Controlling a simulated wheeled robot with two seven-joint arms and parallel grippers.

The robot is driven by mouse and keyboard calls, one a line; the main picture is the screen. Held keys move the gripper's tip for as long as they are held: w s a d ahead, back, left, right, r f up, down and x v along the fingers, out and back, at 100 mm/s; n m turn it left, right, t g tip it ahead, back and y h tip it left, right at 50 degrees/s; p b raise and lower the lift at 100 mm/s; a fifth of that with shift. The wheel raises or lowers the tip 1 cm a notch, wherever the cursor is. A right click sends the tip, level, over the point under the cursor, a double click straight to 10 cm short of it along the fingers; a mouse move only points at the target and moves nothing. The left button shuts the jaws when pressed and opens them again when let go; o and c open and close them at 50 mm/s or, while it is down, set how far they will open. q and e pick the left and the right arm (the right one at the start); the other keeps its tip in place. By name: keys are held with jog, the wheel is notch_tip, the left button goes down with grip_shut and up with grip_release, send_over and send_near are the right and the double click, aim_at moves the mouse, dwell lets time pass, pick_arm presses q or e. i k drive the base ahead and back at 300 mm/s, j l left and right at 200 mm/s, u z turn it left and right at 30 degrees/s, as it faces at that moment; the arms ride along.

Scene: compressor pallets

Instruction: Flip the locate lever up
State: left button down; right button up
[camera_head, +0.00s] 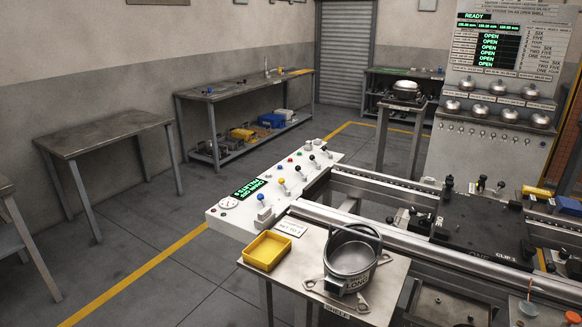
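A white control panel (238,211) stands in the middle of the view, beside the conveyor. It carries a row of small levers: one with a blue knob (261,197), one with a yellow knob (281,181), and several with black knobs, one of them here (297,168). The levers look roughly upright, but their exact positions are too small to tell. I cannot read which one is labelled locate. A green-lit display and a round dial sit at the panel's near left end. Neither of my grippers shows in this view.
A small table (391,284) in front holds a yellow tray (267,250) and a metal pot (350,258). Conveyor rails (400,232) with a black pallet (482,226) run to the right. A board with READY and OPEN displays (500,50) stands behind. The floor left of the panel is clear.

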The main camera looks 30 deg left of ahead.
aim_at(281, 181)
jog(key=i+l+u, duration=0.3)
jog(key=i, duration=0.2)
jog(key=i+l+u, duration=0.2)
jog(key=i+u, duration=0.15)
jog(key=i, duration=0.2)
